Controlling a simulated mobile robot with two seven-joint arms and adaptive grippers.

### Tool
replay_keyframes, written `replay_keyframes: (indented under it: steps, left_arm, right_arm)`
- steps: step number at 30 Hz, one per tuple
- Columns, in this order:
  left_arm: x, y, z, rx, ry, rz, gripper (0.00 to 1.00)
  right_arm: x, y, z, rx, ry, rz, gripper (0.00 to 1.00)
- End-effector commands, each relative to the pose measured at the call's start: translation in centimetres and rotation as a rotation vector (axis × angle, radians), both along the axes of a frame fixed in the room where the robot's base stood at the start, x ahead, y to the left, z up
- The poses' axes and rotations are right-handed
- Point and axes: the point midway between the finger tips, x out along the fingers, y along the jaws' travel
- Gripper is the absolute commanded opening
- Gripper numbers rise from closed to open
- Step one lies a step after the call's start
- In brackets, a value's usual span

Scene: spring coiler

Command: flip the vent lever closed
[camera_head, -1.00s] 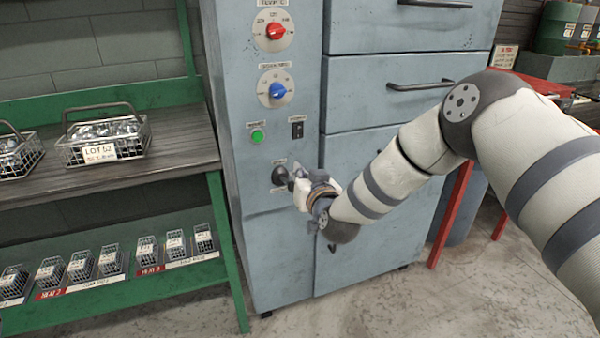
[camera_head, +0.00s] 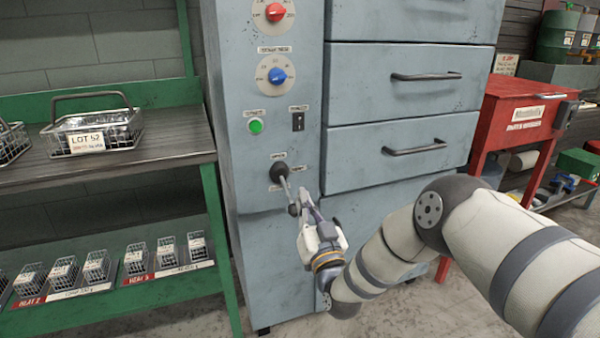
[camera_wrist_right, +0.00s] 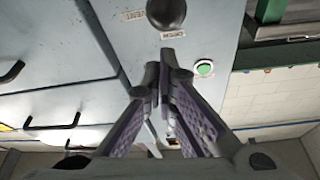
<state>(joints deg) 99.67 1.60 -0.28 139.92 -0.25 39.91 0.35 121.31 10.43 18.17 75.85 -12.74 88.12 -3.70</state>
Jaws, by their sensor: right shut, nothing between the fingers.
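The vent lever (camera_head: 286,188) is on the lower left of the grey-blue cabinet front. It has a round black hub, a thin metal rod slanting down and slightly right, and a dark knob at its lower end. My right gripper (camera_head: 304,197) is just right of the knob, its fingers pointing up toward the panel. I cannot tell whether it touches the knob. In the right wrist view, the fingertips (camera_wrist_right: 164,62) are together and empty, with a black round lever part (camera_wrist_right: 166,12) just beyond them. My left gripper is out of view.
Above the lever are a green button (camera_head: 255,126), a black switch (camera_head: 298,121), and blue (camera_head: 277,76) and red (camera_head: 275,12) dials. Drawers with bar handles (camera_head: 414,148) are to the right. A green shelf (camera_head: 216,235) with wire baskets stands close on the left.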

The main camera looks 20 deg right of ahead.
Motion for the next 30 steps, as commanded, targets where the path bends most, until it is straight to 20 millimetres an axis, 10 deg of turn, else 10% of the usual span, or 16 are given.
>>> replay_keyframes:
  steps: [30]
  left_arm:
    - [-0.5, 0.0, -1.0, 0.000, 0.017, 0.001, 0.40]
  right_arm:
    - [0.2, 0.0, -2.4, -0.001, 0.016, 0.001, 0.00]
